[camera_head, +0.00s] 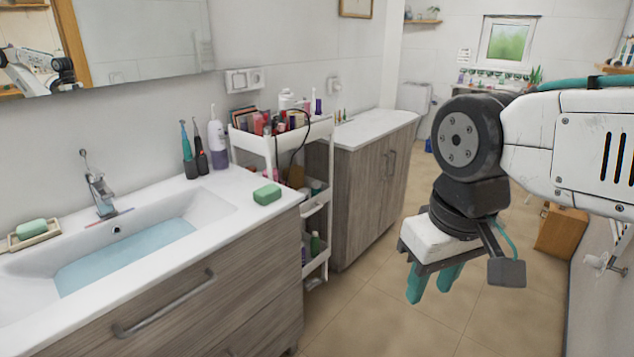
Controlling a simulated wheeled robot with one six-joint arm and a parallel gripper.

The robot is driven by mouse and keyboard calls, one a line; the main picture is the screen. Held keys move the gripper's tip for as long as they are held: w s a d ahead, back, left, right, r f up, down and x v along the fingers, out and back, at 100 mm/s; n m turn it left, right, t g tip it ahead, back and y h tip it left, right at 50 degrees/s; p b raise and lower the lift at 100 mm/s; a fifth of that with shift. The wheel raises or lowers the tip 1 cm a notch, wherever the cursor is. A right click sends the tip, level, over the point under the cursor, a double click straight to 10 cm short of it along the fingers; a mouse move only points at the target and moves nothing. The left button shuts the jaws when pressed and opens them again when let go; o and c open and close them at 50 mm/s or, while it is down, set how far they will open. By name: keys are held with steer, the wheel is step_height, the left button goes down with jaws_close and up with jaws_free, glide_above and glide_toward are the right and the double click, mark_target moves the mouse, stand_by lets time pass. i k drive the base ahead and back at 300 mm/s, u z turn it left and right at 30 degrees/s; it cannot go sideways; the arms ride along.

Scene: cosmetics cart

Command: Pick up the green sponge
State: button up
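A green sponge (267,194) lies on the white countertop, near the right end of the sink counter and close to its front edge. A second green block, like a bar of soap (31,228), rests in a dish (36,239) left of the faucet. My gripper (433,284) hangs at the right over the floor, its teal fingers pointing down. It is well to the right of the sponge and apart from it. The two fingers show a gap between them, with nothing visible in it.
The basin (120,252) holds water beside the faucet (99,192). Toothbrushes (188,150) and a bottle (217,142) stand behind the sponge. A white cart (264,145) full of cosmetics stands right of the counter. A second cabinet (370,190) stands beyond. The tiled floor in front is clear.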

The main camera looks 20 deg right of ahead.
mark_target(265, 195)
steer(key=z, duration=0.25)
steer(key=i, duration=1.4)
steer(key=u, duration=0.65)
